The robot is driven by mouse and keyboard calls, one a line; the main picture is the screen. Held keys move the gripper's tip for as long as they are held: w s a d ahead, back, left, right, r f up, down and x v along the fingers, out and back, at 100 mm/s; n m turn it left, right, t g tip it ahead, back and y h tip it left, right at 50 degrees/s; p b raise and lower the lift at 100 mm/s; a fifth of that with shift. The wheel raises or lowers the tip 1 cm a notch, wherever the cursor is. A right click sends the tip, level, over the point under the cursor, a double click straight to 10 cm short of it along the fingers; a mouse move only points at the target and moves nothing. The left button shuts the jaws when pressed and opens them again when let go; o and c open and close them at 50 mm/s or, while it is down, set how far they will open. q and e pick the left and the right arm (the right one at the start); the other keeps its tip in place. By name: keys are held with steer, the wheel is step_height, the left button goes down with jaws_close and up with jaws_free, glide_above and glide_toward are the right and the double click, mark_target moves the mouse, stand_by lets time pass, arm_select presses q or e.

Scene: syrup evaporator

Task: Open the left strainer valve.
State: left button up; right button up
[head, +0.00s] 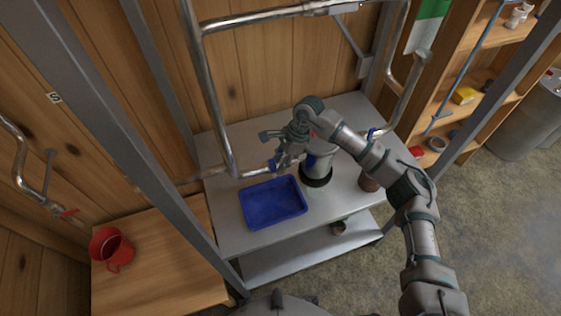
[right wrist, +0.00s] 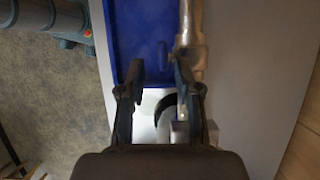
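The left strainer valve's blue handle (head: 274,163) sits on the lower end of a bent metal pipe (head: 222,120), above a blue tray (head: 257,204). My right gripper (head: 279,156) is right at this handle, above the tray's back edge. In the right wrist view its fingers (right wrist: 160,70) are spread, and a small blue piece (right wrist: 162,53), likely the handle, shows between the tips against the tray. The right finger is close to the pipe end (right wrist: 190,38); I cannot tell if they touch. My left gripper is not in view.
Another blue valve handle (head: 371,134) is farther right. A wooden table (head: 160,270) with a red jug (head: 110,247) is at left. Grey posts cross the view.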

steer(key=a, duration=0.4)
steer(key=shift+s+a+f, duration=0.1)
steer(key=shift+s+f, duration=0.1)
steer(key=c, duration=0.3)
steer(key=shift+d, duration=0.9)
jaws_close()
steer(key=shift+w+d, duration=0.15)
steer(key=shift+d, duration=0.25)
steer(key=shift+a, duration=0.35)
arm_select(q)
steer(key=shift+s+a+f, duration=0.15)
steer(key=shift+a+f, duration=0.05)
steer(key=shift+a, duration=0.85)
arm_select(e)
steer(key=shift+f, duration=0.1)
